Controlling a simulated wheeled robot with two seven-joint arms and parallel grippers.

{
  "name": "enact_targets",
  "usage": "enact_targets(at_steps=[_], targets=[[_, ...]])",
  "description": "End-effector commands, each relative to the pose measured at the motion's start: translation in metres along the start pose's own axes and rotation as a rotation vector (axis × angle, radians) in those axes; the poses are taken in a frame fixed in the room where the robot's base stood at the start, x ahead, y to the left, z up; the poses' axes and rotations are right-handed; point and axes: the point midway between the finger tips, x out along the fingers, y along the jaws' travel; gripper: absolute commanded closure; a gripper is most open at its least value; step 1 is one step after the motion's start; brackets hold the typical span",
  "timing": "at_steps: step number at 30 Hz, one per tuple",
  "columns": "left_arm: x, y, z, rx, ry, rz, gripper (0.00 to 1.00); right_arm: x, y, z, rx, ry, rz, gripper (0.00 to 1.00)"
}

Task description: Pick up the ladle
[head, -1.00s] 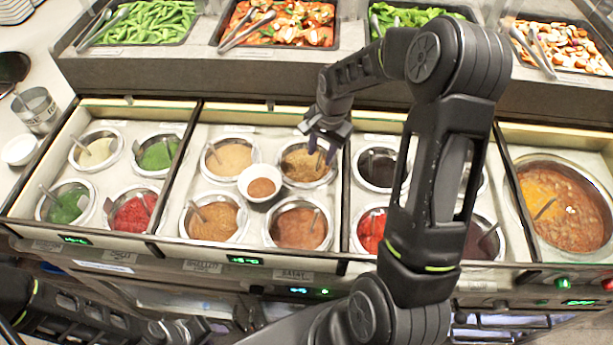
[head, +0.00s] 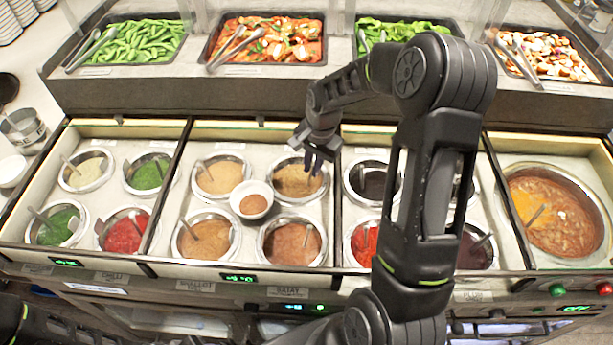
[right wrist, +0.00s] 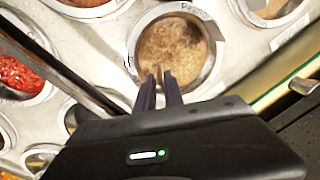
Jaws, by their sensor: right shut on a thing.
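The ladle (right wrist: 157,73) stands in a round well of grainy brown sauce (right wrist: 185,52), and only a short piece of its handle shows between my fingertips in the right wrist view. In the head view this well (head: 293,184) is at the back right of the middle section. My right gripper (head: 314,167) reaches down over it from behind. In the right wrist view my right gripper (right wrist: 160,80) is shut on the ladle handle. The ladle's bowl is hidden. My left gripper is out of view.
A small bowl of brown sauce (head: 251,201) sits between the middle wells, close to my right gripper. Other wells with ladles lie around, including a red one (head: 124,233). Dark dividers (head: 172,186) separate the sections. Food trays (head: 268,45) stand on the raised shelf behind.

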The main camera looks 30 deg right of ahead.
Motion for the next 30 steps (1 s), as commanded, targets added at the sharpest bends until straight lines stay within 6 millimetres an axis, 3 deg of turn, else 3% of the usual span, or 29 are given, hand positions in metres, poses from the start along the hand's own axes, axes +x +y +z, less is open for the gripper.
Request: enact_targets(at_steps=[5, 12, 18, 30], targets=[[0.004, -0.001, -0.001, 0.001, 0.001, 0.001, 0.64, -0.018, -0.003, -0.001, -0.001, 0.004, -0.004, 1.00], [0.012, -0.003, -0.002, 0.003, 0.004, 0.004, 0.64, -0.064, -0.009, -0.001, -0.001, 0.005, -0.006, 1.00], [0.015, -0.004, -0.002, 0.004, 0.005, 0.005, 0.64, -0.092, -0.012, -0.001, 0.000, 0.002, -0.002, 1.00], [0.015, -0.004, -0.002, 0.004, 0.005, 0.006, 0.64, -0.098, -0.012, 0.000, 0.000, 0.000, -0.001, 1.00]])
